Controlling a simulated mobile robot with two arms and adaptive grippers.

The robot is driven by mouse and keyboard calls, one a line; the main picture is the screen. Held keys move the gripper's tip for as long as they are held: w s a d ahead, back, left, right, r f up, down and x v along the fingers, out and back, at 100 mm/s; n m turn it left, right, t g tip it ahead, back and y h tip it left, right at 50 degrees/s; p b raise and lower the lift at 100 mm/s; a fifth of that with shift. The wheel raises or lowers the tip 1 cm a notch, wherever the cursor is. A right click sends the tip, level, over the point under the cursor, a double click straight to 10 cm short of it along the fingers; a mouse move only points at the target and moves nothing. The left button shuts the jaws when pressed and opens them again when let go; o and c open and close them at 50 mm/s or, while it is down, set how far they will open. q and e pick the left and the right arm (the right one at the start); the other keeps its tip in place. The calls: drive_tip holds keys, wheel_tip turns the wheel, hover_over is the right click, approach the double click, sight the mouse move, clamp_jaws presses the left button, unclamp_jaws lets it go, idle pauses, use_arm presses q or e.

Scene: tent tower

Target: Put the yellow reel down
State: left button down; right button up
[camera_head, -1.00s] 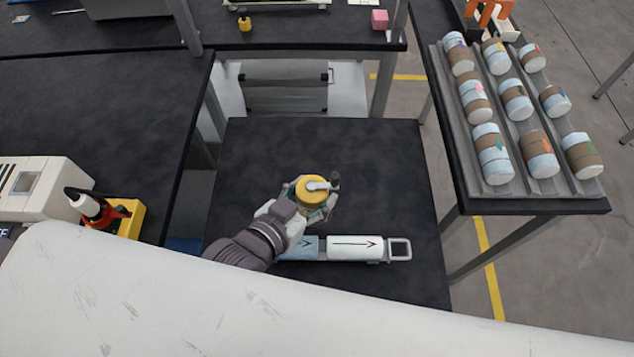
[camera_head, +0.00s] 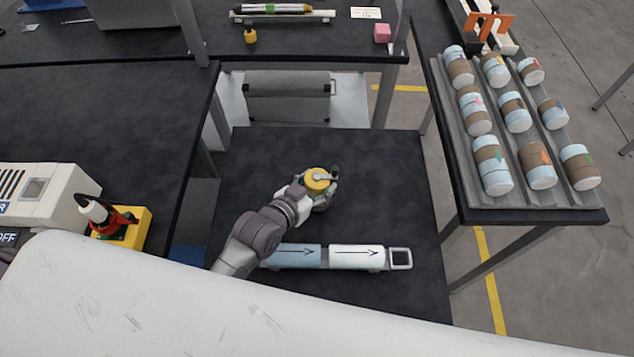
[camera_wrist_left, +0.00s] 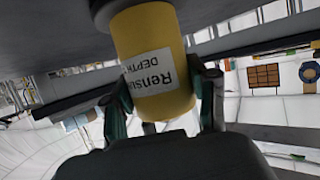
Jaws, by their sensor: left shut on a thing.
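The gripper is shut on the reel. I cannot tell whether the reel touches the table top. My right gripper is not in view.
A blue and white tube with arrows (camera_head: 295,256) lies on the table in front of the gripper. A grey rack (camera_head: 552,188) with several banded cylinders stands at the right. A red and yellow tool (camera_head: 125,225) is at the left. The table's back and right are clear.

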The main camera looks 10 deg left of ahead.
use_arm(q)
drive_tip(key=shift+f, duration=0.1)
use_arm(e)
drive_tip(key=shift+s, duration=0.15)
use_arm(q)
drive_tip(key=shift+f, duration=0.15)
drive_tip(key=shift+c, duration=1.6)
unclamp_jaws()
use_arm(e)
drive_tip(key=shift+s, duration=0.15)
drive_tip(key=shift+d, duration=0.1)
